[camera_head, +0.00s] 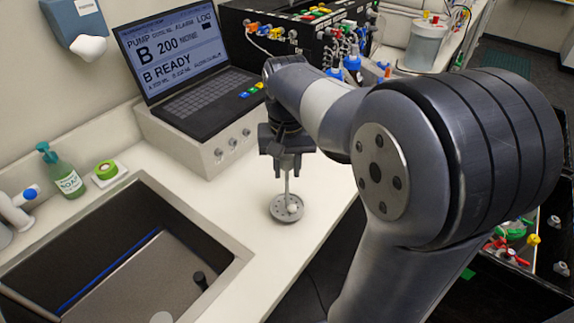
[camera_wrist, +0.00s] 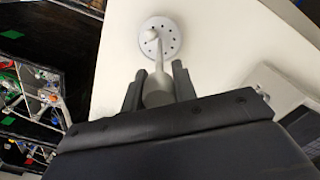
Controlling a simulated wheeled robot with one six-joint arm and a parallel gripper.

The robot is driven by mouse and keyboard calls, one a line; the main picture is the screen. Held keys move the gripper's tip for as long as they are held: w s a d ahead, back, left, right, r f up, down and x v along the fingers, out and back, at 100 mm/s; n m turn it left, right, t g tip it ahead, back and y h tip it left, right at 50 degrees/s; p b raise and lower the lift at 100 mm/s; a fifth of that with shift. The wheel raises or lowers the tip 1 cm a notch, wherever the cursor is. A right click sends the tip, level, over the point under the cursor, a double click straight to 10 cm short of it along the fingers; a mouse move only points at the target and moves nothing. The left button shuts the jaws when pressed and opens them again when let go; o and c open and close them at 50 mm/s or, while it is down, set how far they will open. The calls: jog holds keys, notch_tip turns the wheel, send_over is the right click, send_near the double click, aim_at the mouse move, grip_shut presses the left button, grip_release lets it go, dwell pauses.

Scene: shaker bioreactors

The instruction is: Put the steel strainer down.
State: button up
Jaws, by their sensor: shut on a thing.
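The steel strainer (camera_head: 287,209) is a round grey disc with small holes and an upright stem. It is at the counter, right of the sink, and I cannot tell whether its disc touches the surface. My gripper (camera_head: 287,168) points down above the disc and is shut on the stem. In the wrist view, the strainer (camera_wrist: 159,40) shows its holed disc beyond the fingers. There my gripper (camera_wrist: 157,82) has one finger on each side of the stem's thick grey end.
The white counter (camera_head: 239,190) is clear around the strainer. A laptop (camera_head: 185,60) on a control box (camera_head: 215,145) stands behind. The counter's edge is close on the right.

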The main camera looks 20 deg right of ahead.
jog(key=o, duration=1)
jog(key=shift+f, duration=0.1)
notch_tip(320, 180, up, 12)
jog(key=shift+r+p, duration=0.15)
jog(key=shift+p, duration=0.25)
